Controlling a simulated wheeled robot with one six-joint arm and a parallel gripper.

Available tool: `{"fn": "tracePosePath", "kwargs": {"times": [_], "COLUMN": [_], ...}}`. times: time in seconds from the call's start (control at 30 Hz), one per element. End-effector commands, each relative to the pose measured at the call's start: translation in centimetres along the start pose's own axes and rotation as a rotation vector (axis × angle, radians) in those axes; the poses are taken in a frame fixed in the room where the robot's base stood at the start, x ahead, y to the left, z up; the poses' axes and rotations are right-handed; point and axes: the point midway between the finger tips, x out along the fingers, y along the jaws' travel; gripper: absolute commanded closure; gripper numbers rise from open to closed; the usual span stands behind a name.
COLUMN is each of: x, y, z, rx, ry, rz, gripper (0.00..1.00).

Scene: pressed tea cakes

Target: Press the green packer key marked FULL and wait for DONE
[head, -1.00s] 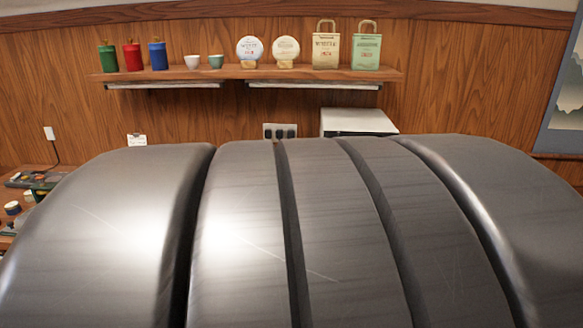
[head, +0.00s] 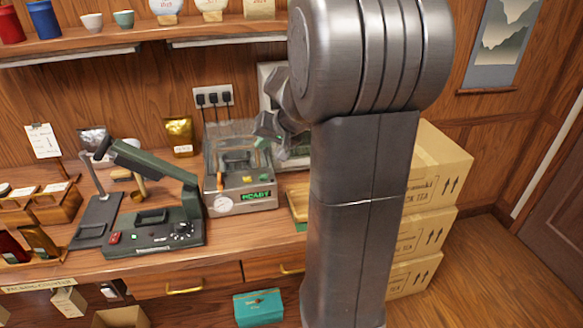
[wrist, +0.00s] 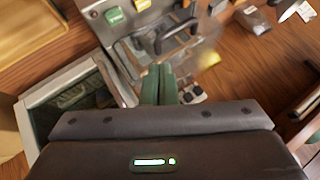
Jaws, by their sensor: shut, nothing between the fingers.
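The packer (head: 240,182) stands on the counter against the wall, a grey machine with a clear cover, a round dial and a lit green display (head: 256,195) whose word is too small to read surely. In the wrist view a green key (wrist: 115,16) with pale lettering shows on its pale panel, beside a yellow key (wrist: 142,4). My gripper (wrist: 158,70) is shut and empty, its green fingers pressed together. The fingertips lie below and right of the green key in that view, apart from it. In the head view my gripper (head: 268,128) is over the packer's right side.
A dark green sealer (head: 155,225) with a raised arm stands left of the packer. A wooden tray (head: 298,203) lies to its right, partly behind my arm. Stacked cartons (head: 430,210) stand at the right. A teal box (head: 258,307) is below the counter front.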

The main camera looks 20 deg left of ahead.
Motion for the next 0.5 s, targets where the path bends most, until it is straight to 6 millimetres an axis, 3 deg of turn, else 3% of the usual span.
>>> {"fn": "tracePosePath", "kwargs": {"times": [0.13, 0.5], "x": [0.60, 0.67], "y": [-1.03, -1.00], "z": [-0.68, -0.66], "rx": [-0.007, -0.006], "ry": [0.006, 0.007], "rz": [-0.020, -0.021], "gripper": [1.00, 1.00]}}
